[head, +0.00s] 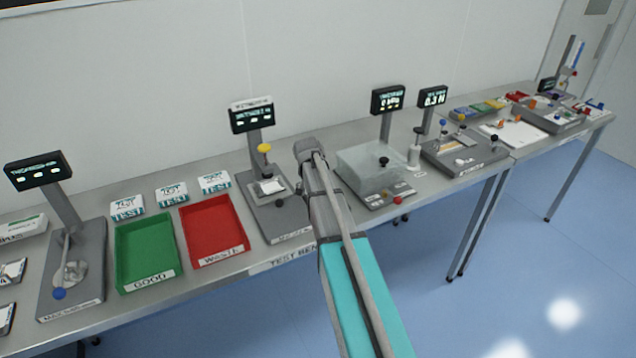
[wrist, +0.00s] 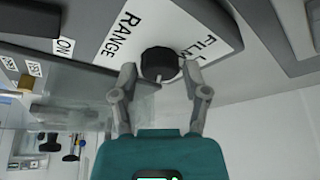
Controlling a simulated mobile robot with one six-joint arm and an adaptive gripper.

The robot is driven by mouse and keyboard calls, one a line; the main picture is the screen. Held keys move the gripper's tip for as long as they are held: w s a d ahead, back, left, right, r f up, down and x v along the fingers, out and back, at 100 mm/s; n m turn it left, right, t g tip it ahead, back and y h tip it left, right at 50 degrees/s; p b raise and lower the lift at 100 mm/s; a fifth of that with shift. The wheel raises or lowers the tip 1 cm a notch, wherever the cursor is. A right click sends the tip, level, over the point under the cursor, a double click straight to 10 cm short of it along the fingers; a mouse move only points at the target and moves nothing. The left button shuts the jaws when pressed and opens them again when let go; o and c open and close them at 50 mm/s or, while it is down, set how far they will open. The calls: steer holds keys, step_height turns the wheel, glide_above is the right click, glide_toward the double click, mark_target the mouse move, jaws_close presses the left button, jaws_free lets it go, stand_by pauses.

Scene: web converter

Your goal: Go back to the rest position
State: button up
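In the wrist view, my gripper (wrist: 158,72) has its two fingers apart, with a black round knob (wrist: 158,62) between their tips. I cannot tell whether the fingertips touch the knob. The knob sits on a white panel (wrist: 128,48) lettered RANGE and FILM. In the head view, my arm reaches out from the bottom over the bench, its far end near the middle of the bench. My gripper is hidden there behind the arm.
A long grey bench (head: 225,278) runs along the wall. It carries a green GOOD tray (head: 120,245), a red WASTE tray (head: 187,232), a stand with a display (head: 252,118) and a clear box (head: 365,165) right of my arm. Blue floor (head: 520,260) is free at the right.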

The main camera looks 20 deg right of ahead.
steer(key=shift+o, duration=0.7)
steer(key=shift+r, duration=0.1)
